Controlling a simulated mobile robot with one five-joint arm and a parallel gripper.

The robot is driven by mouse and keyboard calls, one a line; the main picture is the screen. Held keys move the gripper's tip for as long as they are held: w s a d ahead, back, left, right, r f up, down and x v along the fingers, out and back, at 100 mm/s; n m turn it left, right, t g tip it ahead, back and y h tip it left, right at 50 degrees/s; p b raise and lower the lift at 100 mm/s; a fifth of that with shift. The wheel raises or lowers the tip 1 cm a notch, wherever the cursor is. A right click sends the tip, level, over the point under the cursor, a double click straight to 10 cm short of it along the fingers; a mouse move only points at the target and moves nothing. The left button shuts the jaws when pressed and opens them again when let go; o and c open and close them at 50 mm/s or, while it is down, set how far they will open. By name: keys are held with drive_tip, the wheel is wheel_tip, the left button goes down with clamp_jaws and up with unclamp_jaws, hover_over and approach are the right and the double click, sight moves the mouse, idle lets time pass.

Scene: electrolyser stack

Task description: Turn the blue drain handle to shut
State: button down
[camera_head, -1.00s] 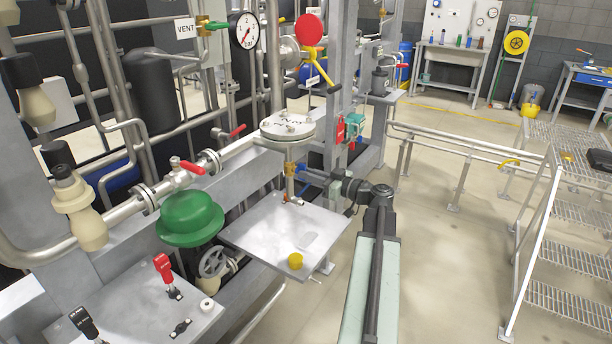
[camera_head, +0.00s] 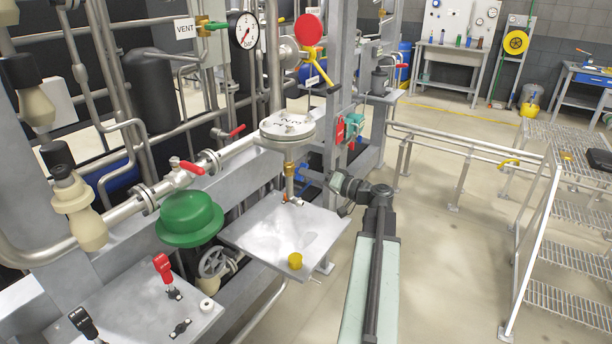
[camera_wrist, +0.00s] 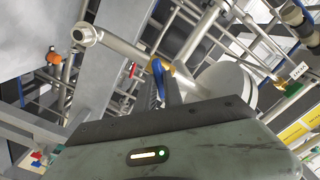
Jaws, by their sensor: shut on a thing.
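The blue drain handle (camera_head: 301,171) sits on a small brass valve (camera_head: 290,168) in the vertical pipe under the round silver vessel. In the wrist view the blue handle (camera_wrist: 158,70) stands between the two dark fingers of my gripper (camera_wrist: 162,84), which is shut on it. The brass valve body (camera_wrist: 173,66) shows just past the fingertips. In the head view my arm reaches in from the right of the pipe. Much of the handle is hidden by the fingers.
The round vessel (camera_head: 287,128) hangs above the valve, and a grey upright post (camera_head: 340,80) stands behind. Open floor lies to the right of my arm.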

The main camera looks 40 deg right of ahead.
drive_tip(key=m, duration=0.4)
drive_tip(key=shift+m, duration=0.3)
drive_tip(key=m, duration=0.3)
drive_tip(key=shift+m, duration=0.4)
drive_tip(key=c, duration=1.3)
unclamp_jaws()
drive_tip(key=shift+s, duration=0.1)
drive_tip(key=shift+v, duration=3.45)
